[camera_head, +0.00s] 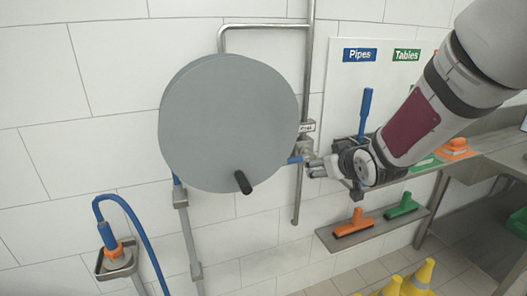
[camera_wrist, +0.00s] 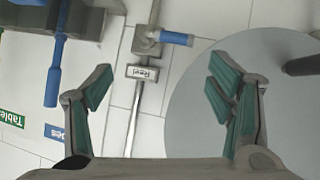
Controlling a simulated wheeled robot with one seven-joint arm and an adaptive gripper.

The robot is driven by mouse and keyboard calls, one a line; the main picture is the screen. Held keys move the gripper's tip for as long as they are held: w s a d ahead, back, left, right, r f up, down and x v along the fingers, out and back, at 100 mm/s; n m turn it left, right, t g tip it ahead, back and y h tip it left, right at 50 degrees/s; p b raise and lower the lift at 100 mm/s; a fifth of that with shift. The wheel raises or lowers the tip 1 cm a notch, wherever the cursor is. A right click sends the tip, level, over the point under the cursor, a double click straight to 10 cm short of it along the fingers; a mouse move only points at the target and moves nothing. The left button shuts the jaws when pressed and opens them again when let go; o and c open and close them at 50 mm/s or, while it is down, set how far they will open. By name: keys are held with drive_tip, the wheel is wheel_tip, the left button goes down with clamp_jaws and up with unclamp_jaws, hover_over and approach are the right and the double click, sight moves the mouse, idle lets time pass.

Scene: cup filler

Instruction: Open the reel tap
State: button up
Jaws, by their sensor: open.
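The reel tap (camera_head: 308,150) sits on the vertical steel pipe to the right of the grey hose reel (camera_head: 228,120). Its short blue handle (camera_head: 294,160) points left toward the reel. In the wrist view the tap (camera_wrist: 148,42) is near the top, with its blue handle (camera_wrist: 177,38) pointing right. A "Reel" label (camera_wrist: 142,73) is on the pipe beside it. My gripper (camera_head: 314,167) is just right of and slightly below the tap in the head view. In the wrist view my gripper (camera_wrist: 158,80) is open and empty, with the tap beyond its fingertips.
The reel has a black knob (camera_head: 243,182). Blue-handled tools hang on the board (camera_head: 348,90) behind my arm. An orange brush (camera_head: 353,224) and a green brush (camera_head: 402,207) lie on a low shelf. A blue hose with a nozzle (camera_head: 107,235) hangs at lower left.

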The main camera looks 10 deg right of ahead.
drive_tip(key=w+f+t+y, duration=0.2)
drive_tip(key=w+f, duration=0.3)
drive_tip(key=w, duration=0.1)
drive_tip(key=t+y, duration=0.2)
drive_tip(key=t, duration=0.1)
approach(294, 161)
drive_tip(key=x, duration=1.1)
drive_tip(key=shift+w, duration=0.15)
drive_tip(key=shift+r, duration=0.1)
drive_tip(key=c, duration=1.4)
